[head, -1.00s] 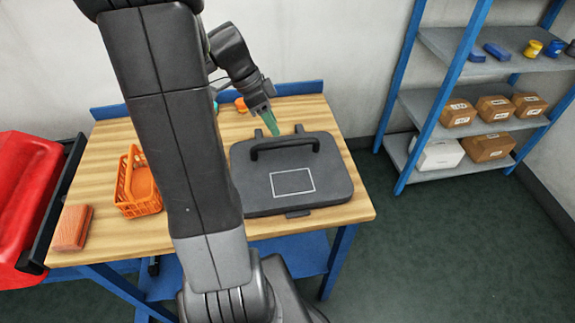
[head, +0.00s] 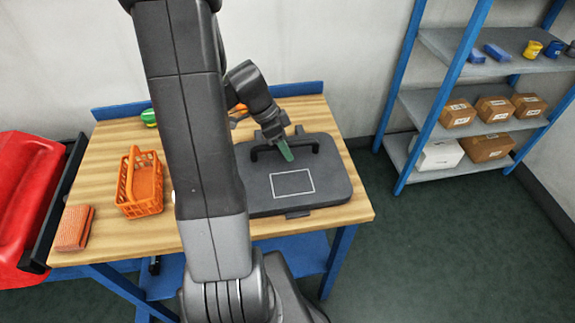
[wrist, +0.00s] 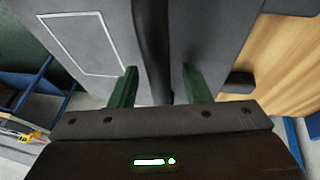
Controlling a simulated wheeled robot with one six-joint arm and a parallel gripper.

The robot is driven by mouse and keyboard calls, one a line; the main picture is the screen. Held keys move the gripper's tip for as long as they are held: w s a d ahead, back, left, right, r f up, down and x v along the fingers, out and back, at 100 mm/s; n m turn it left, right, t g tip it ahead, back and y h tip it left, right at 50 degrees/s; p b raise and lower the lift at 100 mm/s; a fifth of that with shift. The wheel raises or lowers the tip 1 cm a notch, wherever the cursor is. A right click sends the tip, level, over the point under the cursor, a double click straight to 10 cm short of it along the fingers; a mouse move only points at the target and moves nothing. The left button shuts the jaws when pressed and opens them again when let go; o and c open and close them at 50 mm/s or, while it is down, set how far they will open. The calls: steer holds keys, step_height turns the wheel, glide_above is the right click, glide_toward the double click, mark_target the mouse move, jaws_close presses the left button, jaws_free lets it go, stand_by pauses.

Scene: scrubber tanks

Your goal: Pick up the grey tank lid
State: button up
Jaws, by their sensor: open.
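The grey tank lid (head: 325,182) lies flat on the wooden table, with a dark bar handle (head: 262,153) along its far side and a white outlined rectangle on top. My gripper (head: 288,156) is over the handle, fingers pointing down. In the wrist view the lid (wrist: 90,40) fills the upper left, and the handle (wrist: 153,45) runs between the two green fingers of my gripper (wrist: 158,85). The fingers are apart, one on each side of the handle, with gaps visible. The head view does not show how deep they reach. My arm hides the lid's left edge.
On the wooden table (head: 110,222) stand an orange basket (head: 141,190) and an orange sponge-like block (head: 74,228). A green item (head: 149,117) lies at the back. A red machine (head: 30,195) is at left, and a blue-framed shelf (head: 425,105) with boxes is at right.

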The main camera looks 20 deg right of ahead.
steer(key=shift+f+b, duration=0.15)
steer(key=shift+b, duration=0.15)
jaws_close()
stand_by(0.4)
